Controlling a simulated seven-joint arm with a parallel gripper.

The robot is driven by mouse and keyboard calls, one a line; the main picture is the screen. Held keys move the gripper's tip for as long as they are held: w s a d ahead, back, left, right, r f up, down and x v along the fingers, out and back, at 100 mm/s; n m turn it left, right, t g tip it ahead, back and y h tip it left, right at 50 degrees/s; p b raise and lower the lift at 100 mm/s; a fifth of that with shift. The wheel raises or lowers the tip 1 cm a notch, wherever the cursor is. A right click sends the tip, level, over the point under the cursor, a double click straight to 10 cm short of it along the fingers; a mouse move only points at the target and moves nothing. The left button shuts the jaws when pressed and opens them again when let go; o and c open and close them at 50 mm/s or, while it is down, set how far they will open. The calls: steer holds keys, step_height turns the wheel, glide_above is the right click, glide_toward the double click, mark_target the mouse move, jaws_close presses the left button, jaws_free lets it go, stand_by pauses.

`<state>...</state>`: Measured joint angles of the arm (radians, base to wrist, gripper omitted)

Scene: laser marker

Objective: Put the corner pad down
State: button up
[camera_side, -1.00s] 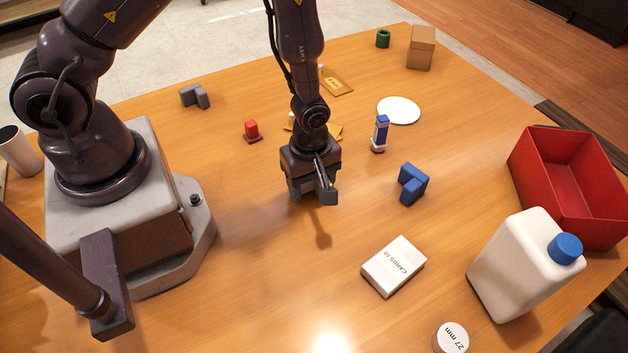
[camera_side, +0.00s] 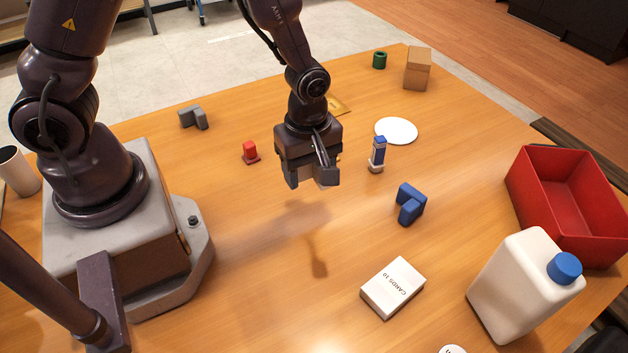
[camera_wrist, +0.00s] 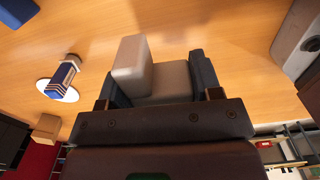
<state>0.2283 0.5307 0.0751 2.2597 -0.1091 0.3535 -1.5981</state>
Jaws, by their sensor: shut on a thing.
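My gripper (camera_side: 309,176) is above the middle of the table in the side view, with its shadow on the wood below and apart from it. In the wrist view my gripper (camera_wrist: 160,85) is shut on a pale grey L-shaped corner pad (camera_wrist: 132,72), whose one block sticks up at the left between the dark fingers. In the side view the fingers mostly hide the held pad. Another grey angled piece (camera_side: 193,117) lies at the back left, and a blue angled piece (camera_side: 410,203) lies right of my gripper.
A blue-and-white upright item (camera_side: 378,153) and a white disc (camera_side: 396,131) stand close on the right. A red piece (camera_side: 250,152) is on the left. A white card box (camera_side: 392,288), white jug (camera_side: 522,285) and red bin (camera_side: 567,205) are at the right. The wood in front is clear.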

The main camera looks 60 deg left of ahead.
steer(key=shift+a+r, duration=0.25)
steer(key=shift+a, duration=0.2)
steer(key=w+a+r+n, duration=0.1)
steer(key=w+a+r, duration=0.1)
steer(key=w+a, duration=0.5)
glide_above(393, 139)
steer(key=shift+m, duration=0.3)
steer(key=f, duration=0.7)
steer(key=shift+s, duration=0.4)
steer(key=shift+w+f, duration=0.3)
steer(key=shift+f, duration=1.55)
steer(key=shift+f, duration=0.1)
